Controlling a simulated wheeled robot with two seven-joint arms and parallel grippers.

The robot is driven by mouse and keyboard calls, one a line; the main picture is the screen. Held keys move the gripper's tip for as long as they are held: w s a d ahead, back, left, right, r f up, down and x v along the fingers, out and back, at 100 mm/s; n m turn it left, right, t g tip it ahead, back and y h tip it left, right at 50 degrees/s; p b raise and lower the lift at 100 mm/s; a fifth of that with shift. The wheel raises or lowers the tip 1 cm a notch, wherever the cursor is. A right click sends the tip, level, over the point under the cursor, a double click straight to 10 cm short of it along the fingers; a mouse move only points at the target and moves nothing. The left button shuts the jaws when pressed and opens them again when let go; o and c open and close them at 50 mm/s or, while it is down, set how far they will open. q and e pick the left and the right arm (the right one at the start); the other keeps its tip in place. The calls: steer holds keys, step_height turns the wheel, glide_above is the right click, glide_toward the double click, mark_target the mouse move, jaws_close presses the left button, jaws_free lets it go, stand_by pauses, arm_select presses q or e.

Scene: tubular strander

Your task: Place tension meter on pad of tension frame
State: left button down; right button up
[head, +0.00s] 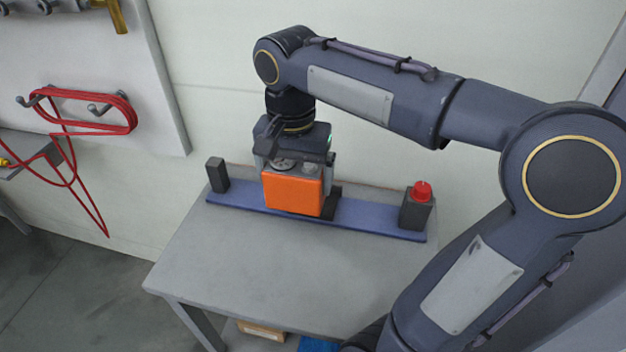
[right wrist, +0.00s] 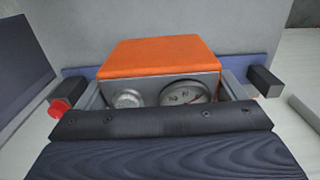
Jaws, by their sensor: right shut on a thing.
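The tension meter (head: 292,192) is an orange box with a grey face carrying a dial and a knob. My right gripper (head: 295,165) is shut on it from above. In the right wrist view the meter (right wrist: 160,58) sits between the two fingers (right wrist: 165,95), its dial and knob facing the camera. The tension frame (head: 375,217) is a long blue bar on the table with dark blocks at both ends. The meter is over the middle of the bar; I cannot tell whether it touches. The pad is hidden, though a dark piece (head: 333,200) shows beside the meter. My left gripper is not in view.
A red knob (head: 422,191) tops the frame's right block (head: 415,212); the left block (head: 217,174) is plain. The grey table (head: 270,260) is clear in front of the frame. A wall stands close behind. A red cable (head: 85,92) hangs on hooks at left.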

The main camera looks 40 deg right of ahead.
steer(key=w+d+f, duration=0.2)
steer(key=d+f, duration=0.1)
steer(key=w+d+f, duration=0.2)
steer(key=d+f, duration=0.1)
steer(key=f, duration=0.1)
steer(key=w+d+f, duration=0.3)
steer(key=f, duration=0.1)
steer(key=shift+d+f, duration=0.15)
steer(key=shift+d, duration=0.1)
steer(key=shift+f, duration=0.35)
steer(key=shift+f, duration=0.1)
